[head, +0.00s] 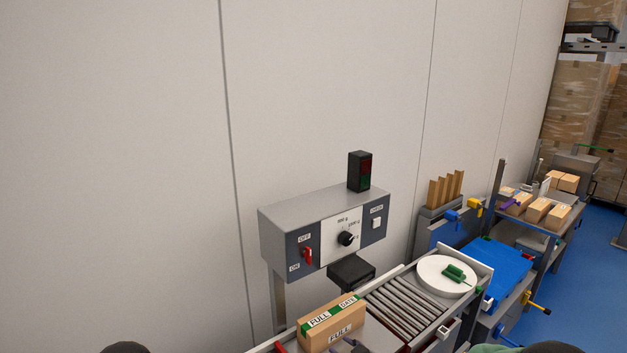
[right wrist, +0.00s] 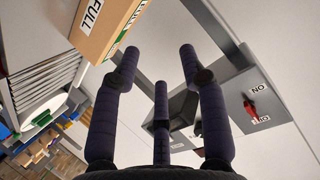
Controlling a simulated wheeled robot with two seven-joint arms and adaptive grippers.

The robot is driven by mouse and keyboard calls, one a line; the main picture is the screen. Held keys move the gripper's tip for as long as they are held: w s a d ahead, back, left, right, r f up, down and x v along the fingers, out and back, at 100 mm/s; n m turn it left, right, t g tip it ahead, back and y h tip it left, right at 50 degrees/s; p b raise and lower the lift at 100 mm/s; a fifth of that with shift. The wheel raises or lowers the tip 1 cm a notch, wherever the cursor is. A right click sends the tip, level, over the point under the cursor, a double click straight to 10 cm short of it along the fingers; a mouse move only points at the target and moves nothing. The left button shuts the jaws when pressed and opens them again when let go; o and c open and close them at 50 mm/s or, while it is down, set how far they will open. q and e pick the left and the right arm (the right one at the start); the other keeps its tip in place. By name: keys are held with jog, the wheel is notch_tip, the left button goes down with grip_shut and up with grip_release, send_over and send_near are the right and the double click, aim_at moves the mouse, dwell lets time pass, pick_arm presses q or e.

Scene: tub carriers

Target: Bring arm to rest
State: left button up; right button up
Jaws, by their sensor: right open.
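My right gripper (right wrist: 160,65) fills the middle of the right wrist view. Its three dark purple fingers are spread apart with nothing between them. A cardboard box (right wrist: 103,28) with FULL labels and green tape lies beyond the fingers at the upper left of that view, apart from them. In the head view the box (head: 343,328) sits at the near end of the roller conveyor; small dark parts at its lower edge may be my fingertips. My left gripper does not show.
A grey control box (head: 325,232) with a red switch (head: 308,256), a dial and a dark signal lamp (head: 360,171) stands behind the conveyor (head: 400,308). A white round plate (head: 434,275) holds a green item. A blue surface (head: 497,265) and several cartons lie further right.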

jog(key=s+d+f+m+g+h+b, duration=0.15)
jog(key=s+f+g, duration=0.25)
jog(key=s+f, duration=0.75)
jog(key=s+f+m+g+h+b, duration=0.1)
jog(key=s+f+m+g+b, duration=0.2)
jog(key=s+f, duration=0.85)
jog(key=s+f+g, duration=0.4)
jog(key=s+f, duration=0.4)
jog(key=s, duration=0.1)
jog(key=shift+s+a+m, duration=0.15)
jog(key=shift+a+m, duration=0.05)
jog(key=shift+m, duration=0.15)
